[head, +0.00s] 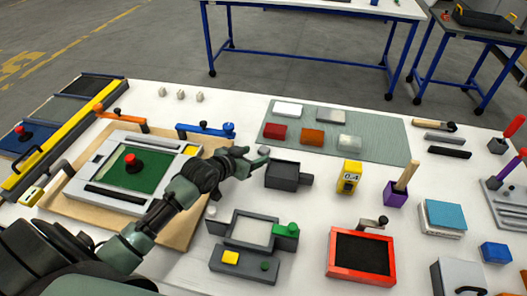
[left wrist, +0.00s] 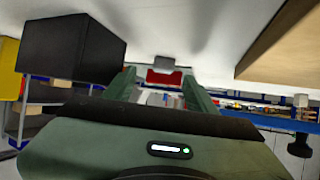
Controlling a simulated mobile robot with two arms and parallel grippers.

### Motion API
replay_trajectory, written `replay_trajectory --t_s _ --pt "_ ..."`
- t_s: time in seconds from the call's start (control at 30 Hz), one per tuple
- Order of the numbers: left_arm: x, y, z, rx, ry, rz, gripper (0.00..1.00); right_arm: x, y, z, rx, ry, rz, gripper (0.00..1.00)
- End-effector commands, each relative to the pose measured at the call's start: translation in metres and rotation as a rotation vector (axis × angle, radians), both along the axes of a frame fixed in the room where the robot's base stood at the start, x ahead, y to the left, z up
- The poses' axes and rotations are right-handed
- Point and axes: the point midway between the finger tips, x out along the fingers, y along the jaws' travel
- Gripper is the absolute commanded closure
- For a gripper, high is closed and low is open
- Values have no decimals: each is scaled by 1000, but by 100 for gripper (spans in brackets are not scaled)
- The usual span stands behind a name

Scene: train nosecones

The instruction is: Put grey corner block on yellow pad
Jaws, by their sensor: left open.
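My left gripper (head: 254,161) is open above the white table, just left of a dark grey box (head: 287,175). In the left wrist view its green fingers are spread. A small grey piece (left wrist: 164,62) shows between them, in front of a red block; it may be the grey corner block, and I see no hold on it. In the head view a small greyish piece (head: 263,150) sits by the fingertips, but I cannot tell it from a finger. My right gripper is out of view.
The dark box (left wrist: 70,48) also stands close in the wrist view. A grey-green mat (head: 385,140) holds several blocks behind. A wooden board (head: 60,200) lies left. A grey tray (head: 215,225) stands behind the pad. A yellow box (head: 349,177) and red tray (head: 361,255) are right.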

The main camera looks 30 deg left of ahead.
Motion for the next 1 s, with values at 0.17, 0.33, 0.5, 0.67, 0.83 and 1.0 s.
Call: replay_trajectory --t_s 0.17,0.33,0.5,0.67,0.83,1.0 --pt "15 0 -4 -2 -1 1 44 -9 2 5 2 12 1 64" --pt "38 1 -13 -1 0 0 44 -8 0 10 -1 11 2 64" --pt "51 -1 -22 -1 -1 0 44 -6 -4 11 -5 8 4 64" --pt "52 -2 -23 1 -1 0 44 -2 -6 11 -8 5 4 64" --pt "52 -1 -23 1 -1 0 66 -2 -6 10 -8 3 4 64" --pt "52 -1 -23 0 -1 0 100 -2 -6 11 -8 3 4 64"
